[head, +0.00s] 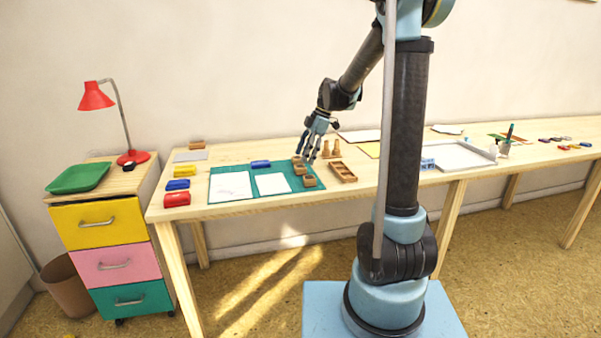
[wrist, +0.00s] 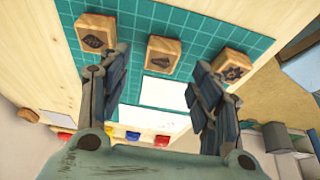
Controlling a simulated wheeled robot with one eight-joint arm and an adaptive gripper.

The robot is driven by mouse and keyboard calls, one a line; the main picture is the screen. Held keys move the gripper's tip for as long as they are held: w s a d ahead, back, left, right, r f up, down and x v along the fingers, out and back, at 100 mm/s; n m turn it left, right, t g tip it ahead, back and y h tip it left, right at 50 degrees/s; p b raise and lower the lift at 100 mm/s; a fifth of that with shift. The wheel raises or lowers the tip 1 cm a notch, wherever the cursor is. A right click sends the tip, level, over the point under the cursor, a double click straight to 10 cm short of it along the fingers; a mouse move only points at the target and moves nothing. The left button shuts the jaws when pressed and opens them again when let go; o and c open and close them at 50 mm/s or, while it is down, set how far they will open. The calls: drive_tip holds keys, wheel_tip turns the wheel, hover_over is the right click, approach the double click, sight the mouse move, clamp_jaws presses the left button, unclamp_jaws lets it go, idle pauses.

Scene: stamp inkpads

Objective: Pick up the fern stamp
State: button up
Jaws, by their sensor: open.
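Three wooden stamps lie on the teal cutting mat (head: 245,173), dark emblems facing the wrist camera. In the wrist view, the left stamp (wrist: 95,33) has a leaf- or shell-like emblem, the middle stamp (wrist: 163,55) a small elongated one, and the right stamp (wrist: 232,67) a star- or flower-like one. I cannot tell for sure which is the fern stamp. My gripper (head: 312,152) is open and empty above the mat's right part. In the wrist view its fingers (wrist: 160,78) spread either side of the middle stamp; the left fingertip is near the left stamp, the right near the right one.
A wooden tray (head: 343,178) and upright wooden pegs (head: 336,148) stand close right of the mat. Red (head: 177,200), blue (head: 178,184) and yellow (head: 184,171) inkpads line the left table end.

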sight(301, 166)
drive_tip(key=shift+x, duration=2.35)
drive_tip(key=shift+d, duration=0.1)
drive_tip(key=shift+c, duration=0.5)
drive_tip(key=c, duration=0.9)
